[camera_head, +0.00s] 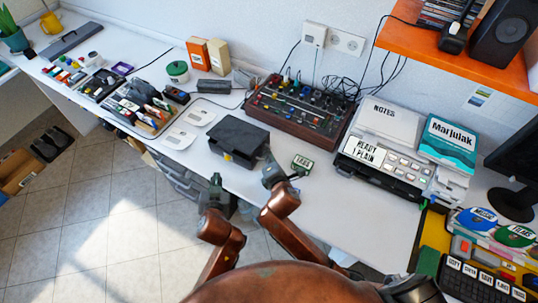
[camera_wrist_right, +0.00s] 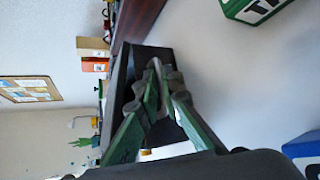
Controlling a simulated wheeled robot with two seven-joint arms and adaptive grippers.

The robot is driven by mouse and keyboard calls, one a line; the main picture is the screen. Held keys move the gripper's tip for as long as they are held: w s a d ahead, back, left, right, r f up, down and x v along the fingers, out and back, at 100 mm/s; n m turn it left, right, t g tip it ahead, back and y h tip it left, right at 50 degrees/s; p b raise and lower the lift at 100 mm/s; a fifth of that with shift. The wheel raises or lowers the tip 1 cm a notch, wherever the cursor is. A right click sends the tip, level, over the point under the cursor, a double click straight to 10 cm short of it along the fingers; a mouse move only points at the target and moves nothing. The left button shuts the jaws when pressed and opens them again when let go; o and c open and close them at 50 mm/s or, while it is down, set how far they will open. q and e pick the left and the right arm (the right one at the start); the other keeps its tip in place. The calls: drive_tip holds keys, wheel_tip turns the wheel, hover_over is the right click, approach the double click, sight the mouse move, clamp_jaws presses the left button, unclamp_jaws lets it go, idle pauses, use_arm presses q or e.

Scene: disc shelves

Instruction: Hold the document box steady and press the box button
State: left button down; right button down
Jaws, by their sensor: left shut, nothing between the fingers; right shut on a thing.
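The black document box (camera_head: 238,136) sits near the front edge of the white desk, its lid down. A small yellow spot (camera_head: 228,156) shows low on its front; I cannot tell if it is the button. My right gripper (camera_head: 268,157) is shut on the right side of the box, which also shows in the right wrist view (camera_wrist_right: 122,75), where the green fingers (camera_wrist_right: 160,80) meet at its edge. My left gripper (camera_head: 216,179) is shut and empty, in front of the box and just below its front face, apparently apart from it.
A small green TAKE block (camera_head: 302,163) lies right of the box. A mixing console (camera_head: 300,108) stands behind it, and white pads (camera_head: 180,139) lie to its left. The printer (camera_head: 385,160) stands further right. The desk between TAKE block and printer is clear.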

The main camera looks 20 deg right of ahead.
idle(0.4)
drive_tip(key=c, duration=2)
unclamp_jaws()
